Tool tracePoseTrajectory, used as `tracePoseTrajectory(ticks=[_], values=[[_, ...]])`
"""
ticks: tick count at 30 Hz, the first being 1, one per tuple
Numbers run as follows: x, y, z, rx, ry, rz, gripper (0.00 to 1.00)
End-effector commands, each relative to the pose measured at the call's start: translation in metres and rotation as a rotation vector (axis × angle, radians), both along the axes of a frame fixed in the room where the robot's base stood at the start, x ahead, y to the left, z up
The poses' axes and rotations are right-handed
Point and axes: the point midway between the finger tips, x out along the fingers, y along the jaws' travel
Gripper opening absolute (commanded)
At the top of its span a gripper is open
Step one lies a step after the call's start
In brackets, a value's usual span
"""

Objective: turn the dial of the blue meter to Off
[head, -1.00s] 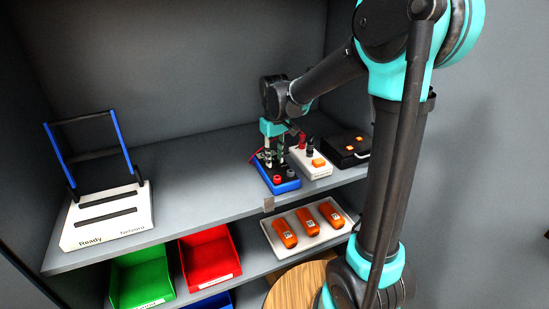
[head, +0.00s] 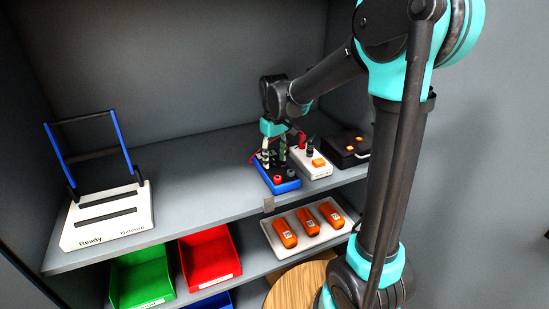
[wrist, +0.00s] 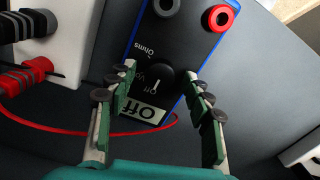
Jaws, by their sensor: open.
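The blue meter (head: 286,187) lies on the upper shelf, with a red and a grey socket at its near end. In the wrist view the blue meter (wrist: 200,52) shows upside down, with a round black dial (wrist: 154,78), the words Ohms and Off around it, and a white Off label. The dial's pale mark points toward the small Off lettering. My gripper (wrist: 160,82) is open, its green-padded fingers on either side of the dial and apart from it. In the head view my gripper (head: 274,152) is over the meter's far part and hides the dial.
A white box (head: 318,172) with an orange switch and plugs stands right of the meter, and a black case (head: 345,150) beyond it. A red lead (wrist: 60,129) curves beside the meter. A white rack (head: 108,217) stands left; the shelf between is clear.

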Motion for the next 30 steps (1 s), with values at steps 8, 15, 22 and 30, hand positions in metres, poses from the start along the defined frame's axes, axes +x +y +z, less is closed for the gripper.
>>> tracePoseTrajectory(ticks=[8,15,22,30], values=[[0.000,0.000,0.020,0.000,0.000,0.000,0.51],[0.000,0.000,0.068,0.000,0.000,0.000,0.51],[0.000,0.000,0.105,0.000,0.000,0.000,0.51],[0.000,0.000,0.120,0.000,0.000,0.000,0.51]])
